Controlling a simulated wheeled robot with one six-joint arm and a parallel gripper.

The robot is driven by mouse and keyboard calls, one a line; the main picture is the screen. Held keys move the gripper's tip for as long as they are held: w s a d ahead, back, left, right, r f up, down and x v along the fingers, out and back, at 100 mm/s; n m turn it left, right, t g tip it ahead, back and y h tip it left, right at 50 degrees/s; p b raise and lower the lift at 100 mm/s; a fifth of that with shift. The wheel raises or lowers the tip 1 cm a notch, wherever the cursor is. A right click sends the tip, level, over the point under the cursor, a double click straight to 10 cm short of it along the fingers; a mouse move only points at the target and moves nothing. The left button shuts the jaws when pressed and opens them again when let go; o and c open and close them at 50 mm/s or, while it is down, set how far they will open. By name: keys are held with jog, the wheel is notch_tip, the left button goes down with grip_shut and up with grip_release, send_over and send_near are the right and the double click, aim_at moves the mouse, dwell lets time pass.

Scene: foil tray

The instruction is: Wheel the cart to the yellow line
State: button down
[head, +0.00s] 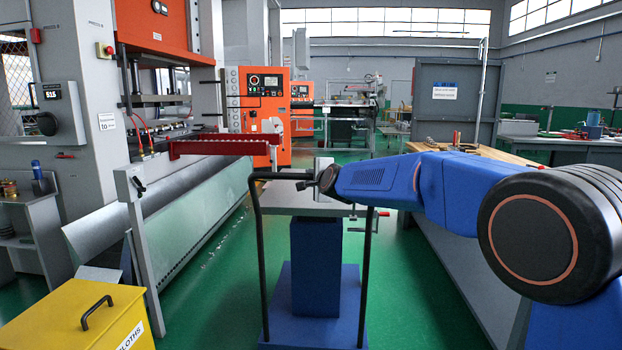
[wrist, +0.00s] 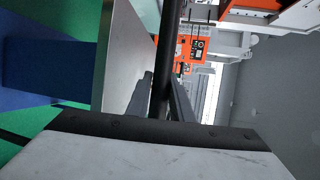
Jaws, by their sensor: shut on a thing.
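The cart (head: 315,268) stands in front of me on the green floor. It has a blue base, a blue column, a grey top plate and a tall black handle (head: 258,240). My gripper (head: 320,182) is shut on the handle's top bar, near its middle. In the wrist view my gripper's fingers (wrist: 162,90) lie on both sides of the black bar (wrist: 166,45). The cart's blue column (wrist: 50,65) and grey top show at the left there. I see no yellow line in either view.
A yellow box (head: 85,318) labelled as for cloths is at the lower left. A large grey and orange press (head: 85,110) lines the left side. A wooden-topped bench (head: 470,160) stands on the right. Green floor (head: 215,285) is open left of the cart.

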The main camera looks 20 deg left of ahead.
jog(key=c, duration=1.6)
grip_release()
jog(key=shift+w, duration=0.2)
jog(key=shift+o, duration=0.2)
jog(key=v, duration=1.7)
jog(key=shift+s+d, duration=0.2)
